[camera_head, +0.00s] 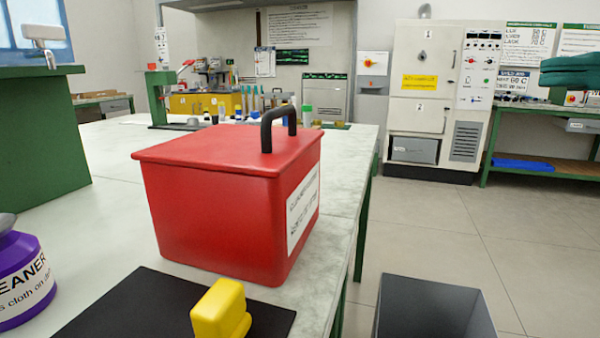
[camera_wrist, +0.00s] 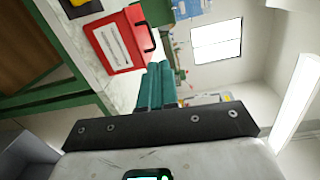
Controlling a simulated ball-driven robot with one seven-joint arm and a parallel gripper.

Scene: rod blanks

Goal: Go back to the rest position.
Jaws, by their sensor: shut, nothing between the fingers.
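My gripper (camera_wrist: 157,72) shows in the wrist view as two teal fingers lying side by side, shut and empty. In the head view, teal fingers (camera_head: 570,72) reach in from the upper right edge, high in the air and well to the right of the workbench. Nothing touches them that I can see. The rest of my arm is out of the head view.
A red lidded box (camera_head: 215,210) with a black handle stands on the workbench (camera_head: 110,160). In front are a black mat (camera_head: 130,305), a yellow block (camera_head: 219,310) and a purple cleaner bottle (camera_head: 22,275). Open floor (camera_head: 440,235) lies to the right, before a cabinet machine (camera_head: 430,130).

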